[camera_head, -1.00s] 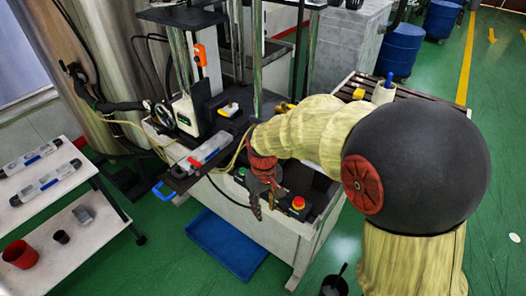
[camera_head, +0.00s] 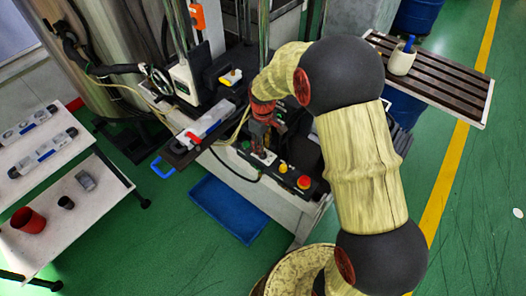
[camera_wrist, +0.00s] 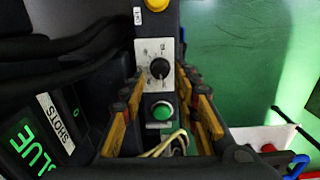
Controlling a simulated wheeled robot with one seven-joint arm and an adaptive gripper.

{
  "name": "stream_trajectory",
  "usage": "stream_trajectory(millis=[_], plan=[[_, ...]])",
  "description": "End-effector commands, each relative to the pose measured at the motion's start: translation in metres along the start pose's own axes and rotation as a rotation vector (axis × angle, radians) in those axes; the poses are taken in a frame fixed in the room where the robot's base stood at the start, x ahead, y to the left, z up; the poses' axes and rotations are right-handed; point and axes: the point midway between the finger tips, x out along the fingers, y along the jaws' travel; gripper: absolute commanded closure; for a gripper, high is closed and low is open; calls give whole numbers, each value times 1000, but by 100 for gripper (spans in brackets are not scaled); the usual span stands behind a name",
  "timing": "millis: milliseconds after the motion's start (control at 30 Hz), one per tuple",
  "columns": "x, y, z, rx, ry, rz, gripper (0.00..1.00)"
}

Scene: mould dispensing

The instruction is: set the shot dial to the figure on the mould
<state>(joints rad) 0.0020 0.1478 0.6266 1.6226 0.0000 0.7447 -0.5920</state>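The shot dial (camera_wrist: 159,68) is a black knob on a white plate with small marks in the wrist view. Its plate (camera_head: 264,157) shows on the control box in the head view. My gripper (camera_wrist: 163,85) points at the panel, with one finger on each side of the dial in the picture; I cannot tell whether they touch the knob. It is open, with a clear gap, and also shows in the head view (camera_head: 261,137).
A green button (camera_wrist: 162,111) sits beside the dial, and a red emergency stop (camera_head: 303,182) is further along the box. A "SHOTS" label (camera_wrist: 55,125) and lit green display (camera_wrist: 33,148) are at left. A blue tray (camera_head: 228,208) lies on the floor.

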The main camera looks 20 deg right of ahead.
Motion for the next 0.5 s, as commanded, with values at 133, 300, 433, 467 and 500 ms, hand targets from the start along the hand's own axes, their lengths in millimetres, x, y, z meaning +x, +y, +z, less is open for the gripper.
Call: stream_trajectory(millis=[133, 300, 433, 467, 500], plan=[[21, 0, 0, 0, -1, 0, 69], [31, 0, 0, 1, 0, 0, 69], [33, 0, 0, 1, 0, 0, 69], [33, 0, 0, 1, 0, 0, 69], [32, 0, 0, 1, 0, 0, 69]])
